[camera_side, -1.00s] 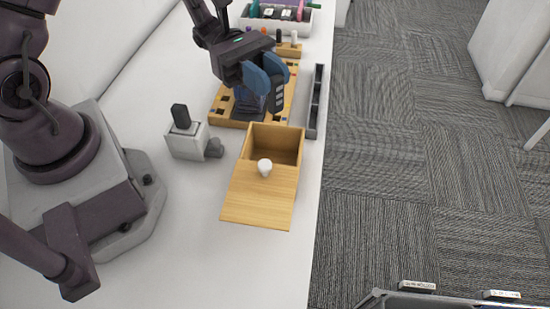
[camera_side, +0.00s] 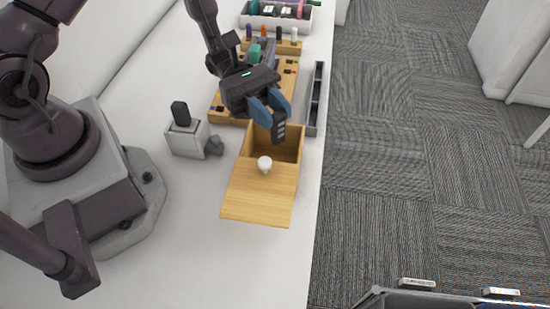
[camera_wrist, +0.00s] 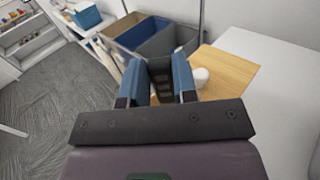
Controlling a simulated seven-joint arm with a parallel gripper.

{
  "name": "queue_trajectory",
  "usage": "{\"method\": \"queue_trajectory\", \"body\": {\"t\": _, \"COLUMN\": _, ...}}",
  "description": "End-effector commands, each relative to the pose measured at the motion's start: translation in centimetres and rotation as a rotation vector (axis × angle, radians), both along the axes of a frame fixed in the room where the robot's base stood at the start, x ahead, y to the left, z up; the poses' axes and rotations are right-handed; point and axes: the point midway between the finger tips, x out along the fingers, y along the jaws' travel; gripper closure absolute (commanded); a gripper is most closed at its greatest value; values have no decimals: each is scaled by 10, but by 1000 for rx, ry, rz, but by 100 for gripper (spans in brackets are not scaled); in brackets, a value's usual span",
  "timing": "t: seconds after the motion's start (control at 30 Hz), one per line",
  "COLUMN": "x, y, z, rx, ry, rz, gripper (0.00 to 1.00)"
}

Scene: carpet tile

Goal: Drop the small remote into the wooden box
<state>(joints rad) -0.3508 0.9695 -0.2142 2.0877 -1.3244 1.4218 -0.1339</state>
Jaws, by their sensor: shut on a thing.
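My gripper (camera_side: 274,116) is shut on the small dark remote (camera_side: 279,130), which has pale buttons and hangs downward from the blue fingers. The remote also shows between the fingers in the wrist view (camera_wrist: 162,76). The wooden box (camera_side: 260,205) stands on the white table, with its sloping lid part toward the front and an open compartment behind it. The remote is over the back part of that opening in the side view; its exact height above the box is hard to tell. A white knob (camera_side: 264,164) sits on the lid.
A grey-white holder (camera_side: 186,140) with a dark upright piece stands left of the box. A wooden board (camera_side: 222,110) with slots lies behind. A narrow dark tray (camera_side: 316,95) runs along the table's right edge. The table in front of the box is clear.

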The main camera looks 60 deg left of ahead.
Motion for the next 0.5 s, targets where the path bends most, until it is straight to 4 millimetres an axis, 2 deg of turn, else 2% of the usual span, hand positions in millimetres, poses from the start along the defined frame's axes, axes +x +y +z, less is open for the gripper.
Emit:
{"method": "queue_trajectory", "body": {"t": 0.07, "x": 0, "y": 0, "z": 0, "rx": 0, "ry": 0, "rz": 0, "gripper": 96}}
{"method": "queue_trajectory", "body": {"t": 0.1, "x": 0, "y": 0, "z": 0, "rx": 0, "ry": 0, "rz": 0, "gripper": 69}}
{"method": "queue_trajectory", "body": {"t": 0.2, "x": 0, "y": 0, "z": 0, "rx": 0, "ry": 0, "rz": 0, "gripper": 46}}
{"method": "queue_trajectory", "body": {"t": 0.5, "x": 0, "y": 1, "z": 0, "rx": 0, "ry": 0, "rz": 1, "gripper": 44}}
